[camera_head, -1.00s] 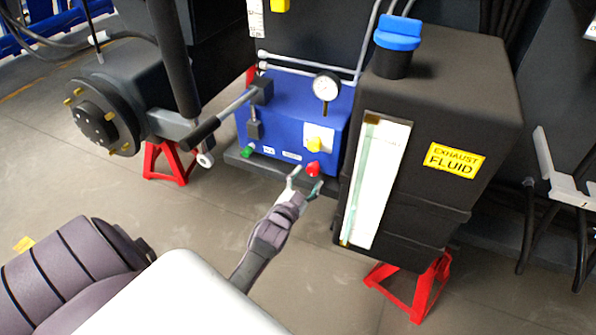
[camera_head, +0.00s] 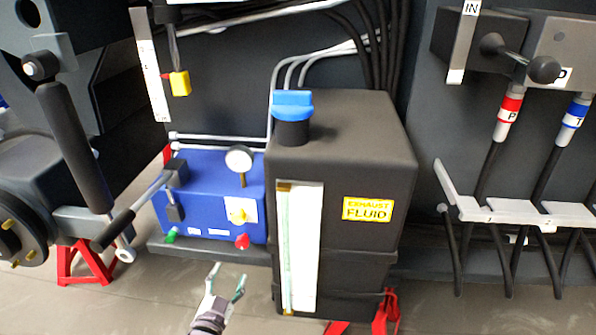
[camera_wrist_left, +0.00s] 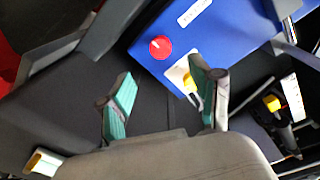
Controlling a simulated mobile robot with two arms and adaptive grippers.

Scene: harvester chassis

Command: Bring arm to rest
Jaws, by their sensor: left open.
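My left gripper (camera_head: 226,283) shows at the bottom of the head view, below the blue box (camera_head: 210,192). Its two fingers are spread and nothing is between them. In the left wrist view the gripper (camera_wrist_left: 165,98) has its green-padded fingers apart. The blue box (camera_wrist_left: 215,40) is beyond them, with a red knob (camera_wrist_left: 161,47) and a yellow switch (camera_wrist_left: 190,83) on it. The fingers look apart from the box in the head view. My right gripper is in neither view.
A black exhaust fluid tank (camera_head: 345,150) with a blue cap (camera_head: 293,104) stands right of the box. A lever (camera_head: 130,215) sticks out left of the box. Red stands (camera_head: 85,265) are on the floor. A hose rack (camera_head: 500,210) is at the right.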

